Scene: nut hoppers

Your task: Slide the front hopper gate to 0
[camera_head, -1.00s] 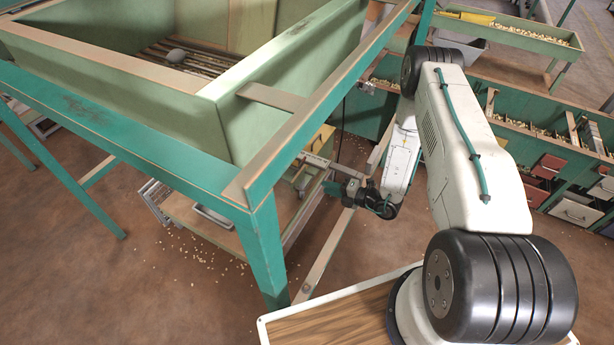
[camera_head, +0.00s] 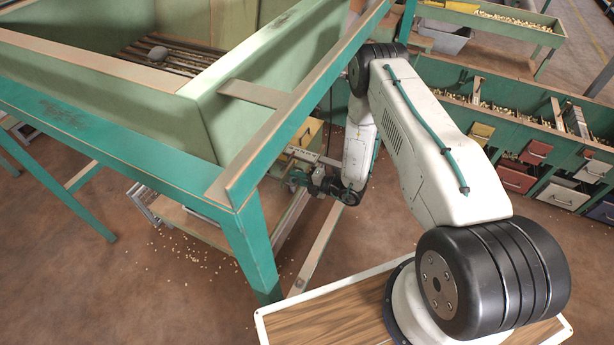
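The large pale green hopper (camera_head: 220,115) sits in a teal frame (camera_head: 250,245) at the left. A slatted grate with a grey lump on it shows inside the hopper. Below the hopper's right side are a yellowish box-like part (camera_head: 311,133) and a thin pale metal strip. I cannot tell which part is the gate, and no scale can be read. My gripper (camera_head: 297,179) is small and dark, under the frame's right rail and close to these parts. It points left. I cannot tell whether it touches anything or whether its fingers are open.
A low shelf with a wire rack (camera_head: 143,205) lies under the hopper. A slanting brace (camera_head: 318,245) runs beside the frame leg near my arm. Green bins with nuts and coloured drawers (camera_head: 515,180) stand at the right. Nuts lie scattered on the brown floor.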

